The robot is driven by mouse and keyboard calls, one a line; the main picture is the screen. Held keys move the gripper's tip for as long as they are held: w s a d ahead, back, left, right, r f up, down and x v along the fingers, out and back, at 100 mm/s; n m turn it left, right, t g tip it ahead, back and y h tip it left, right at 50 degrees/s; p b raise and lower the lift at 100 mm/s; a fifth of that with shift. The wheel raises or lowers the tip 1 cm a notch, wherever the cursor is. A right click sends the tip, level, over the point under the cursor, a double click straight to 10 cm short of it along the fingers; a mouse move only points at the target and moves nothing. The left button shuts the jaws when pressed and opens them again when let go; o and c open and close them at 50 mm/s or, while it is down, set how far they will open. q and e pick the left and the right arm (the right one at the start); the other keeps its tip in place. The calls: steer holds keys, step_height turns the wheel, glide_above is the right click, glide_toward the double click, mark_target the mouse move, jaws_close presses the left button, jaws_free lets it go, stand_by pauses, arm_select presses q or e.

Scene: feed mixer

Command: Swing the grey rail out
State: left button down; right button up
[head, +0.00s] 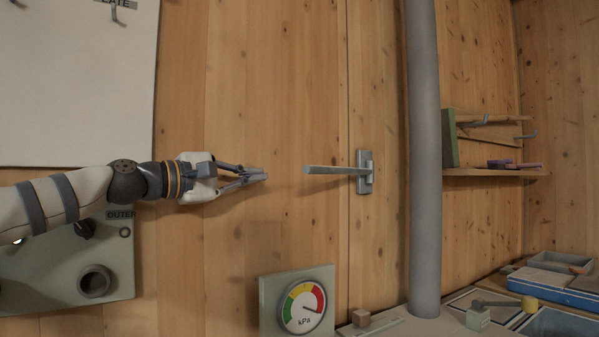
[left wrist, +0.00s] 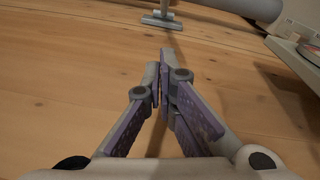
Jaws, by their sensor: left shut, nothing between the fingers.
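The grey rail (head: 335,170) sticks out from a grey wall bracket (head: 364,172) on the wooden wall, its free end toward the left. My left gripper (head: 264,175) is shut and empty, to the left of the rail's free end, with a gap between them. My right gripper is not in view.
A grey vertical pipe (head: 425,160) stands right of the bracket. A pressure gauge (head: 302,306) is below the rail. A panel (head: 60,270) with a round socket lies under my left arm. A shelf (head: 495,172) and a cluttered bench (head: 470,325) are at the right.

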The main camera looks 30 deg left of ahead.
arm_select(q)
steer(key=w+d, duration=0.1)
steer(key=w, duration=0.1)
steer(key=w+f+b, duration=0.1)
steer(key=w, duration=0.1)
steer(key=w+d+b, duration=0.1)
steer(key=w, duration=0.1)
steer(key=shift+w+d+f, duration=0.3)
steer(key=shift+w+f, duration=0.05)
steer(key=d+r, duration=0.1)
steer(key=d, duration=0.1)
steer(key=d+r, duration=0.1)
steer(key=d, duration=0.1)
steer(key=shift+s+d+r+p, duration=0.1)
steer(key=shift+s+r+p, duration=0.1)
steer(key=shift+p, duration=0.15)
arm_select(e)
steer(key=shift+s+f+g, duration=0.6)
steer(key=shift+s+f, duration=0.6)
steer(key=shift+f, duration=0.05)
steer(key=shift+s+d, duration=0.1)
